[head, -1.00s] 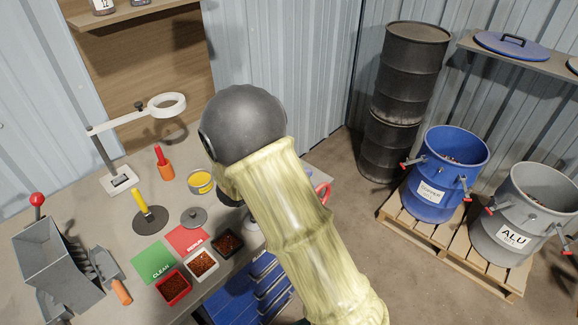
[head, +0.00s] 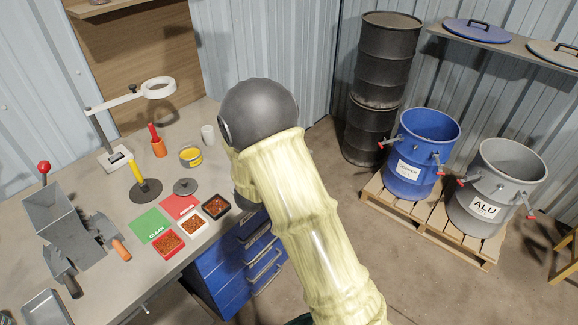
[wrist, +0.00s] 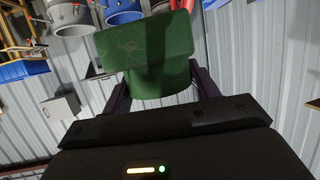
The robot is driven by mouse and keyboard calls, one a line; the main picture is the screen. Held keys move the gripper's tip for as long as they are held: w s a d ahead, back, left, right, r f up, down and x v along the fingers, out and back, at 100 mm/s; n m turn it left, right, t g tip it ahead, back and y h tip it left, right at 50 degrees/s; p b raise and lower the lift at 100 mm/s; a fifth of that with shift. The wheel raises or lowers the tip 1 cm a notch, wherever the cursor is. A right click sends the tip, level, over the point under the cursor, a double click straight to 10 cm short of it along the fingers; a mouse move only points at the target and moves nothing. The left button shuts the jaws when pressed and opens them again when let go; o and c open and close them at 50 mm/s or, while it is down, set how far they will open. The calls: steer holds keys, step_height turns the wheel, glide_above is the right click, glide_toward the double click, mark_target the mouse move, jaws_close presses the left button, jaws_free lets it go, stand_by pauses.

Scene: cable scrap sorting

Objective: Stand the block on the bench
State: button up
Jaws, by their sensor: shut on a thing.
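A green block (wrist: 147,42) fills the middle of the wrist view, between the two dark fingers of my gripper (wrist: 160,84). My gripper is shut on it and holds it off any surface that I can see. The wrist view is upside down or strongly tilted, so I cannot tell the block's true lean. In the head view my arm hides both block and gripper. The grey bench (head: 104,212) stands at the left of the head view.
Bins (head: 421,155) stand on a pallet (head: 431,232) at right.

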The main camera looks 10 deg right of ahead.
steer(key=shift+s+d+f+n+t+y, duration=0.1)
steer(key=shift+d+f+n+t+y, duration=0.2)
steer(key=shift+d+f+t+y, duration=0.2)
steer(key=s+a+f+n+t+y, duration=0.1)
steer(key=f+n+y, duration=0.3)
steer(key=f, duration=0.4)
steer(key=s+a+f+n+t+y, duration=0.1)
steer(key=s+f+n+y, duration=0.3)
steer(key=f, duration=0.4)
steer(key=shift+s+a+t+y, duration=0.3)
steer(key=shift+t+y, duration=0.1)
steer(key=shift+t, duration=0.1)
steer(key=shift+d, duration=0.1)
